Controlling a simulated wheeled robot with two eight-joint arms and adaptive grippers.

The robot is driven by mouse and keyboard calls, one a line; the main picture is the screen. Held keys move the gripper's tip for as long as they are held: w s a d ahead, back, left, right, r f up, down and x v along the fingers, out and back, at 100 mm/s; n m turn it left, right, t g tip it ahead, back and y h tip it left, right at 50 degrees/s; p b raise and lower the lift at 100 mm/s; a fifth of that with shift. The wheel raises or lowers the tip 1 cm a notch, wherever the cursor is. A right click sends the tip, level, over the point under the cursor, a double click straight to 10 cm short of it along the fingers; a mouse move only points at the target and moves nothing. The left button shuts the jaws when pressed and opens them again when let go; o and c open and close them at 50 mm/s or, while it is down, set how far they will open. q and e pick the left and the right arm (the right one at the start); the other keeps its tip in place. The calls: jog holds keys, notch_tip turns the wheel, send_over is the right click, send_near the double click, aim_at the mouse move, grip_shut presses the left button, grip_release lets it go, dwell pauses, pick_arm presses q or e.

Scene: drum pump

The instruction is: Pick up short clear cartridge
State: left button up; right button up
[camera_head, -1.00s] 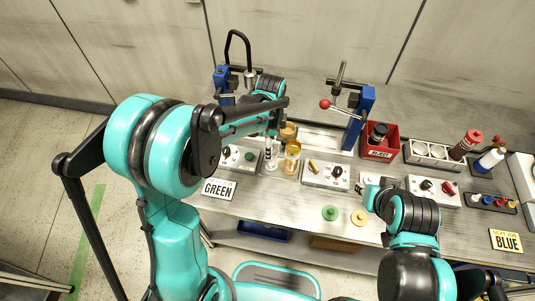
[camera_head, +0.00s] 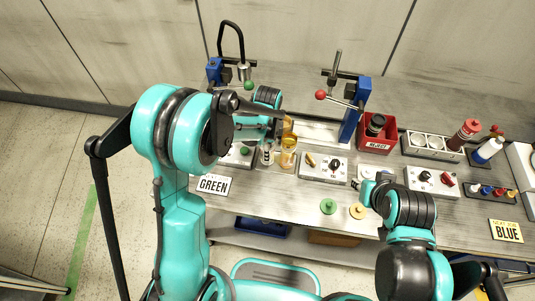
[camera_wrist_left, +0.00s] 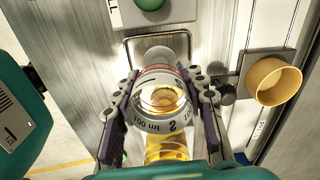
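A clear cartridge with dark scale marks and a red band (camera_wrist_left: 160,112) stands between the fingers of my left gripper (camera_wrist_left: 162,100) in the left wrist view. The fingers flank it closely on both sides; whether they press on it is unclear. Amber shows through and below it. In the head view the left gripper (camera_head: 278,130) is largely hidden by its own arm, over a small clear cartridge (camera_head: 267,154) and an amber cartridge (camera_head: 288,153) side by side. My right gripper (camera_head: 370,184) is low over the table at right; its fingers are too small to read.
An amber cup (camera_wrist_left: 275,82) sits right of the left gripper. Control boxes (camera_head: 322,168) line the bench. A blue press (camera_head: 355,110) and a red reject bin (camera_head: 378,140) stand behind. A green disc (camera_head: 328,206) and a yellow disc (camera_head: 357,211) lie in front.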

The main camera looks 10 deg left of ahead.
pick_arm(q)
jog(key=shift+c, duration=1.3)
